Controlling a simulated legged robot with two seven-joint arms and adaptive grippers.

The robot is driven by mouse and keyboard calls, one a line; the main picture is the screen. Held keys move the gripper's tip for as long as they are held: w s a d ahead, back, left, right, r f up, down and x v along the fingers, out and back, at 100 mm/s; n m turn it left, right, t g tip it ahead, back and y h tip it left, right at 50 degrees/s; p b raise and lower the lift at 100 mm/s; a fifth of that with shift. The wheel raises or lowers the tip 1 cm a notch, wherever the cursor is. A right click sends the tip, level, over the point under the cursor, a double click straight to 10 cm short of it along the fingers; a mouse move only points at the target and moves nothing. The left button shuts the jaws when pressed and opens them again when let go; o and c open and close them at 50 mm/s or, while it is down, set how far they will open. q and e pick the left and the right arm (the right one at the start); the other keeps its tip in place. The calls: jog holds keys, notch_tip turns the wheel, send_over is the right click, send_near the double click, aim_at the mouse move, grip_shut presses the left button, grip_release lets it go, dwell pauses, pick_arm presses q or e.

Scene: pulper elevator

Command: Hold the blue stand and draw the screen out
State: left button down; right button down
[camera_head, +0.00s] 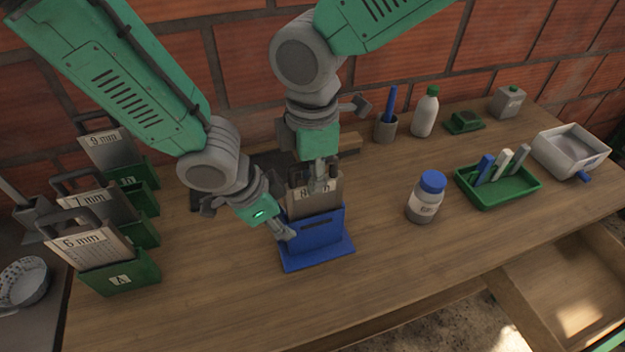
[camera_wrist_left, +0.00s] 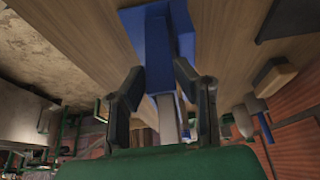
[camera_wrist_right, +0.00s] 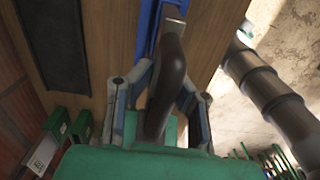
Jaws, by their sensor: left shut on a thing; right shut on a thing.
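The blue stand (camera_head: 314,243) stands upright on the middle of the bench. The screen (camera_head: 301,204), a plate with a white label ending in "mm", sits in the stand with its upper part showing; its lower part is hidden. My left gripper (camera_head: 286,233) is shut on the left side of the stand, whose blue wall (camera_wrist_left: 157,50) shows between the fingers in the left wrist view. My right gripper (camera_head: 322,180) is above the stand, shut on the screen's dark handle (camera_wrist_right: 170,75), which runs between its fingers in the right wrist view (camera_wrist_right: 160,95).
Green stands with screens marked 6 mm (camera_head: 92,247), 7 mm (camera_head: 90,203) and 9 mm (camera_head: 112,150) line the left. A blue-lidded jar (camera_head: 426,200), green tray (camera_head: 500,202) and white bin (camera_head: 570,150) stand right. The front bench is clear; an open drawer (camera_head: 560,290) is at lower right.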

pick_arm(q)
jog(key=shift+s+a+f, duration=0.25)
jog(key=shift+f, duration=0.1)
pick_arm(e)
jog(key=shift+w+a+r, duration=0.1)
jog(key=shift+r, duration=1.7)
jog(key=shift+w+r, duration=0.1)
jog(key=shift+r, duration=1.65)
jog(key=shift+s+r, duration=0.2)
jog(key=shift+r, duration=0.25)
pick_arm(q)
jog(key=shift+w+d+r, duration=0.2)
jog(key=shift+r, duration=0.05)
pick_arm(e)
jog(key=shift+r, duration=1.25)
pick_arm(q)
jog(key=c, duration=1.2)
grip_release()
jog(key=shift+r, duration=0.1)
jog(key=shift+v, duration=3.95)
